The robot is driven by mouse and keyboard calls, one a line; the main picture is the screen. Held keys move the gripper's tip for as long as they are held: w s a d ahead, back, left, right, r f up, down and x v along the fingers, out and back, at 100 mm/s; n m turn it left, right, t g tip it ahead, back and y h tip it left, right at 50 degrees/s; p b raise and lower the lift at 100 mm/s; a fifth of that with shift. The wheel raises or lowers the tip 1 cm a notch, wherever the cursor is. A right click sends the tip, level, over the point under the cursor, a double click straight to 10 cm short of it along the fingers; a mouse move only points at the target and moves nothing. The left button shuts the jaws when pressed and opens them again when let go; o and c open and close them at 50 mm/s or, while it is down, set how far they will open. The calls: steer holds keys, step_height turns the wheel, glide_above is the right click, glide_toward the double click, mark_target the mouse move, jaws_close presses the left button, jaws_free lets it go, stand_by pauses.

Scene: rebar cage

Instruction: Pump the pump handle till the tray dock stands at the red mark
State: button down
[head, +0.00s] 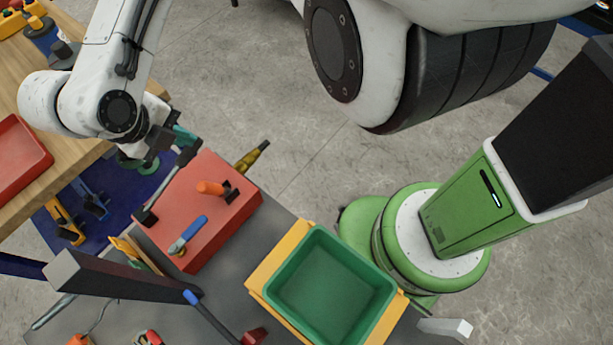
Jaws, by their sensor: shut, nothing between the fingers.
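A green tray (330,290) sits in a yellow frame (266,268), which looks like the tray dock, at the lower middle. A dark rod (217,322) with a red end (254,336) runs out from the foot of a dark post (110,283); it may be the pump handle, but I cannot be sure. I cannot make out the red mark. My gripper (145,152) is at upper left, beside the far end of a red box and well apart from that rod. Its fingers are small and partly hidden; it appears shut and empty.
The red box (215,225) carries an orange-handled tool (210,187) and a blue-handled tool (190,232). A dark bar (172,185) runs along its left edge. A wooden bench (62,155) with a red tray (15,165) stands left. Bare concrete floor (235,75) lies beyond.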

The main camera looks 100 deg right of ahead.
steer(key=shift+s+d+f, duration=0.1)
steer(key=shift+s+f, duration=0.05)
steer(key=shift+f, duration=0.5)
steer(key=shift+f+b, duration=0.1)
steer(key=shift+b, duration=0.2)
steer(key=shift+s+d+f, duration=0.1)
steer(key=shift+s+f, duration=0.05)
steer(key=shift+f, duration=0.45)
steer(key=shift+f+b, duration=0.1)
steer(key=shift+b, duration=0.25)
steer(key=shift+f, duration=0.45)
steer(key=p+v, duration=0.5)
steer(key=s+p+v, duration=0.1)
steer(key=p+v, duration=0.2)
steer(key=shift+d+r, duration=0.35)
steer(key=shift+r, duration=0.05)
steer(key=shift+f, duration=0.1)
stand_by(0.4)
